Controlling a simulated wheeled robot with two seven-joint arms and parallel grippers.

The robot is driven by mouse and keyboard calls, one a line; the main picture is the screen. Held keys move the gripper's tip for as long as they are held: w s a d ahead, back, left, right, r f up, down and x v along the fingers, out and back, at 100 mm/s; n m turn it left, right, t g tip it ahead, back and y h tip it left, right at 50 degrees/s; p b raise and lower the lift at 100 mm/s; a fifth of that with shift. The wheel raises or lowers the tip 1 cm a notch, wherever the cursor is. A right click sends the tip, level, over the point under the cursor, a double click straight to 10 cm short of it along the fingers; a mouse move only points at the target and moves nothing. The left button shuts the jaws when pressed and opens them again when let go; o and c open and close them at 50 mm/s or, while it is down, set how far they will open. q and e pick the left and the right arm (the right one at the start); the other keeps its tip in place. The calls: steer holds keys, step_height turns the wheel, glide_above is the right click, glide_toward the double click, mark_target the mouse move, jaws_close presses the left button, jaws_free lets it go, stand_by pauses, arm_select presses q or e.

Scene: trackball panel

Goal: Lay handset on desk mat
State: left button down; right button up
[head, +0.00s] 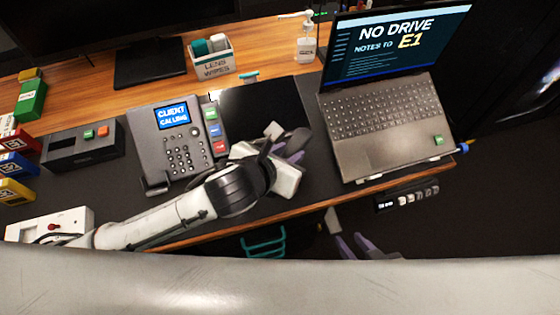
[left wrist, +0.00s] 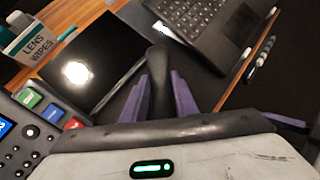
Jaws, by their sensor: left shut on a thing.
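The dark handset (left wrist: 158,75) is clamped between the purple fingers of my left gripper (left wrist: 160,98). In the head view that gripper (head: 290,148) is over the desk, right of the phone, and its arm partly hides the handset (head: 297,136). I cannot tell whether the handset touches the surface below. The desk mat (head: 313,178) looks like the dark grey sheet over the front of the desk. The desk phone (head: 165,140) shows "CLIENT CALLING", and its cradle at the left is empty. My right gripper (head: 357,245) is off the front edge, fingers apart and empty.
A glossy black panel (head: 255,100) lies behind my left gripper. An open laptop (head: 385,120) stands to the right. A lens-wipes box (head: 212,60) and pump bottle (head: 306,45) stand behind. A grey box with buttons (head: 80,143) is left of the phone.

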arm_select(q)
steer(key=shift+f, duration=2.9)
steer(key=shift+f, duration=0.1)
steer(key=c, duration=1.4)
jaws_free()
steer(key=v, duration=1.2)
